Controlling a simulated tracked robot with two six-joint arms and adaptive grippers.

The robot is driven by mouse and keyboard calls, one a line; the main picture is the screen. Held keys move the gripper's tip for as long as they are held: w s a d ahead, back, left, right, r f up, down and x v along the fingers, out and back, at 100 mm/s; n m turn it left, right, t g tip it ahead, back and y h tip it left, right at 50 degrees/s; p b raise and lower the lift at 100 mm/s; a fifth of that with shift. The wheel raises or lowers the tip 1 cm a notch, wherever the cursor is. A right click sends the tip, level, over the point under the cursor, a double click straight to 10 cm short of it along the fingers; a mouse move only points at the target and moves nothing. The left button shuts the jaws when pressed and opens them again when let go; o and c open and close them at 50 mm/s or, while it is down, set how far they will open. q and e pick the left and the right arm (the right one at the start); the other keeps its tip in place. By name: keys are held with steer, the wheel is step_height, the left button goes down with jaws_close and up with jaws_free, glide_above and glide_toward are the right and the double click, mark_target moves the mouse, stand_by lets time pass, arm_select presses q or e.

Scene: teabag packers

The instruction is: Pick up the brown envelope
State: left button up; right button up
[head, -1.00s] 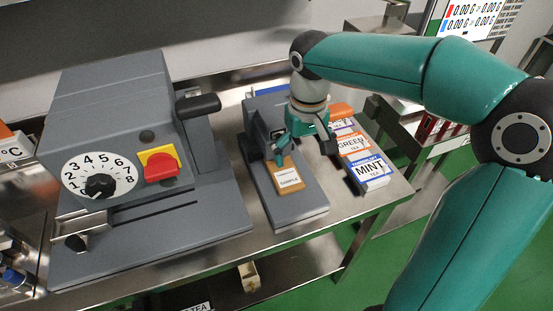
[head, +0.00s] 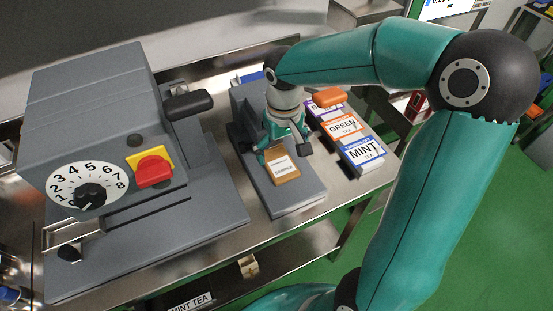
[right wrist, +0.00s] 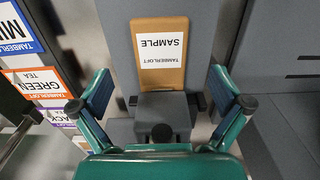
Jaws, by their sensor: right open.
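The brown envelope (head: 288,179) has a white label reading SAMPLE. It lies on the front part of a long grey device (head: 302,198) on the steel table. In the right wrist view the envelope (right wrist: 160,82) is at top centre, pointing away from the gripper. My right gripper (head: 285,154) is open and empty at the envelope's far end. In the right wrist view its fingers (right wrist: 161,88) stand wide apart on either side of the near end, with a grey block (right wrist: 160,113) between them. I cannot tell the height gap. My left gripper is not in view.
MINT (head: 362,152), GREEN (head: 343,128) and a partly hidden purple tea box stand just right of the device. An orange object (head: 328,97) is behind them. A large grey machine (head: 95,110) with a dial and red switch stands left.

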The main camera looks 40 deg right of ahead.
mark_target(283, 169)
steer(key=f, duration=0.2)
steer(key=s+f, duration=0.1)
steer(key=f, duration=0.1)
steer(key=shift+a+p, duration=0.15)
steer(key=shift+p, duration=0.2)
steer(key=shift+w+f, duration=0.1)
steer(key=shift+f, duration=0.5)
steer(key=c, duration=1.1)
steer(key=shift+r, duration=0.1)
